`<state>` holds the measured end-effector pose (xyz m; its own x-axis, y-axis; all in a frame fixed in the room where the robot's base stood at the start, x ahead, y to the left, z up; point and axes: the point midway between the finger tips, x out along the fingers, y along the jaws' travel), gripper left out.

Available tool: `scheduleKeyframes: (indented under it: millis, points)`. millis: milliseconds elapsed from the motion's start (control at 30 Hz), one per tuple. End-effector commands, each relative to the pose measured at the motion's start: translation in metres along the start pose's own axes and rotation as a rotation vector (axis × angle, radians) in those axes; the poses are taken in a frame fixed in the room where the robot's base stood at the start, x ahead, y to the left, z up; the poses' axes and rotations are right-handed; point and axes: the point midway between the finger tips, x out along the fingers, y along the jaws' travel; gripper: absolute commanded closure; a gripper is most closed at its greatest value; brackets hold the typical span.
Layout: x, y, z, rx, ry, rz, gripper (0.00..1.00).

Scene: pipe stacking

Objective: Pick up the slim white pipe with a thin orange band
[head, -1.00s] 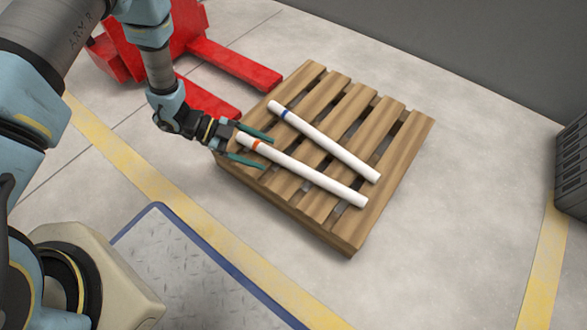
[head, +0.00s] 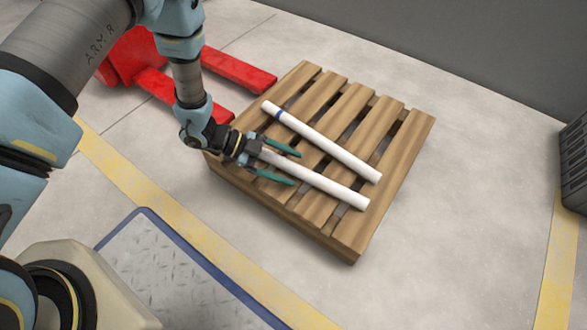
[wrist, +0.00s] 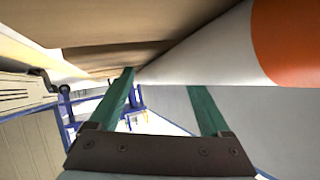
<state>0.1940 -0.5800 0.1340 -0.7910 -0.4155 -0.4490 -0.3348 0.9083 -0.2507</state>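The slim white pipe with the orange band (head: 335,189) lies on the wooden pallet (head: 350,238), on the side nearer me. Its banded end is hidden by my gripper in the head view. The orange band (wrist: 291,40) fills the upper right of the wrist view, with white pipe beside it. My gripper (head: 296,168) is open, its two green fingers reaching along the pipe, which shows between them in the head view. In the wrist view the pipe covers the right finger's tip. I cannot tell whether the fingers touch the pipe.
A second white pipe, with a blue band (head: 325,144), lies beside it, farther back and close to one finger. A red pallet jack (head: 150,80) stands at the back left. A dark crate (head: 574,165) is at the right edge. The floor right of the pallet is clear.

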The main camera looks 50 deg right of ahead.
Motion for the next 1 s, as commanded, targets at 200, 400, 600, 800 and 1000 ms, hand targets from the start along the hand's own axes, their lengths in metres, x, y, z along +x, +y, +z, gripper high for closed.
scheduleKeyframes:
  millis: [200, 400, 600, 800, 1000]
  points:
    - [0.0037, 0.0003, 0.0002, 0.002, 0.001, 0.001, 0.42]
    - [0.0027, 0.0004, 0.0002, 0.001, 0.001, 0.001, 0.65]
    - [0.0020, 0.0005, 0.0003, 0.000, 0.001, 0.001, 0.87]
    - [0.0017, 0.0006, 0.0005, 0.000, 0.000, 0.001, 1.00]
    - [0.0016, 0.0006, 0.0005, -0.001, 0.000, 0.001, 1.00]
